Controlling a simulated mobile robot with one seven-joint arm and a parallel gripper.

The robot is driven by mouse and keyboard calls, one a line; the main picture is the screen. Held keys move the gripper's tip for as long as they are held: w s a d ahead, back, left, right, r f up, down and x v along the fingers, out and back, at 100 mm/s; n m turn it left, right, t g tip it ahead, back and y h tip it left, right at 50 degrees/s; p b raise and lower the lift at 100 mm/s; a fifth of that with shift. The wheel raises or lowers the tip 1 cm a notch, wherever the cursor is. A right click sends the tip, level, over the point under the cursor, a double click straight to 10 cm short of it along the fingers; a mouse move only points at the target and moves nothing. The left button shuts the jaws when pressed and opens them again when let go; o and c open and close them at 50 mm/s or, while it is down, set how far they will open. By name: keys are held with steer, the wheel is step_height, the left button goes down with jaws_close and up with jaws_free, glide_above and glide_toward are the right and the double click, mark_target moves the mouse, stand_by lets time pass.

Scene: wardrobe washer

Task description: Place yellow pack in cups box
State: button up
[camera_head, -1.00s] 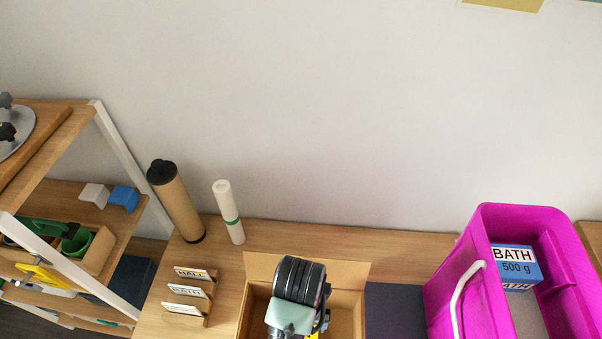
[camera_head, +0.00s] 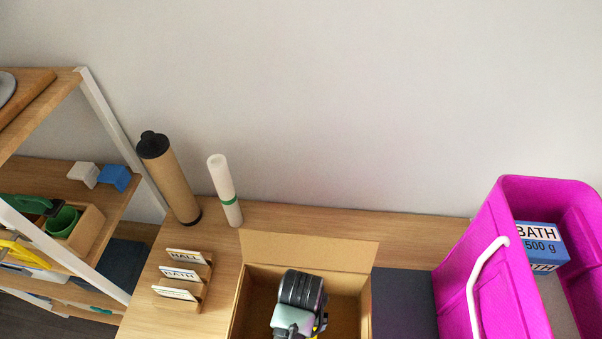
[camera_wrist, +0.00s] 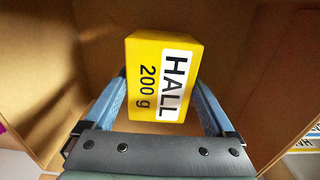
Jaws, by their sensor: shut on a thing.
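The yellow pack (camera_wrist: 145,85), labelled HALL 200 g, is between the blue-grey fingers of my gripper (camera_wrist: 160,88), which is shut on it. In the wrist view brown cardboard walls surround the pack; I cannot tell whether it touches the bottom. In the head view my wrist is over the open cardboard box (camera_head: 347,280) on the table, and the pack is mostly hidden below it. A green cup (camera_head: 62,222) sits in a light-brown box (camera_head: 88,232) on the left shelf.
A magenta bin (camera_head: 475,270) with a white handle holds a blue BATH pack (camera_head: 541,243) at right. A dark panel (camera_head: 403,300) lies between bin and box. A label rack (camera_head: 183,280), brown tube (camera_head: 168,180) and white roll (camera_head: 224,190) stand left of the box.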

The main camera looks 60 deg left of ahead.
steer(key=shift+f, duration=1.2)
steer(key=shift+f, duration=0.1)
steer(key=o, duration=1.3)
steer(key=shift+c, duration=0.2)
step_height(320, 180, up, 12)
steer(key=shift+p, duration=0.4)
